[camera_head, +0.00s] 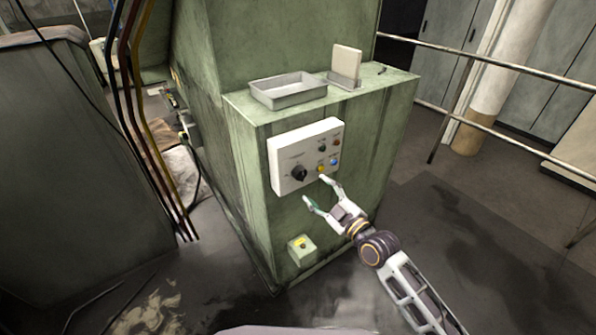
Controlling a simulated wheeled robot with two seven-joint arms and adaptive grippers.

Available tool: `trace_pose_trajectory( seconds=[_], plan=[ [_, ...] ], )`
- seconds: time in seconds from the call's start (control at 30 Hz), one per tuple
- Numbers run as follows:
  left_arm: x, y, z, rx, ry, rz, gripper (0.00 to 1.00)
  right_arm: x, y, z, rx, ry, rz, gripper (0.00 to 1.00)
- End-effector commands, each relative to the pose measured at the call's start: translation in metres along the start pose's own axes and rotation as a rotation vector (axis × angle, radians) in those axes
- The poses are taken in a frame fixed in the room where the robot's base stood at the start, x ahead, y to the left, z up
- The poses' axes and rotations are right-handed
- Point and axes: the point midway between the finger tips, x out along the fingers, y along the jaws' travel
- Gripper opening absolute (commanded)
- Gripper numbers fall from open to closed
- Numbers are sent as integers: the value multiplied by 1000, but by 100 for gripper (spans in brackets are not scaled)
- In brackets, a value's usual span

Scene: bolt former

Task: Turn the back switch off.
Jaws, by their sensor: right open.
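A white control panel (287,157) is mounted on the front of the green machine. It carries a black rotary switch (299,173) at its lower left and several small coloured buttons at its right. A small pale green box (302,250) with a yellow top sits lower on the machine front. I cannot tell which of these is the back switch, or what position the black switch is in. My right gripper (314,189) is open and empty, its fingers just below the panel's lower right part. My left gripper is not in view.
The green machine (390,125) has a grey metal tray (288,95) and an upright pale plate (345,64) on its top. Metal rails (500,70) run behind at the right. Dark cables (135,110) hang at the left. The floor right of the machine is clear.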

Motion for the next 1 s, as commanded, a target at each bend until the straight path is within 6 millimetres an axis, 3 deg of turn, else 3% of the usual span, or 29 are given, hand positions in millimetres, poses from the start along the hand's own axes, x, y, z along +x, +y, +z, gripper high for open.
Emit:
trace_pose_trajectory(
  seconds=[0.37,0.73,1.0],
  plan=[
    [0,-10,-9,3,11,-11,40,0,-1,0,-227,-1,-2,61],
    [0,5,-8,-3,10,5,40,0,-1,0,-240,-1,-2,61],
    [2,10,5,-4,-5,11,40,7,0,1,-240,-1,-1,61]
  ],
)
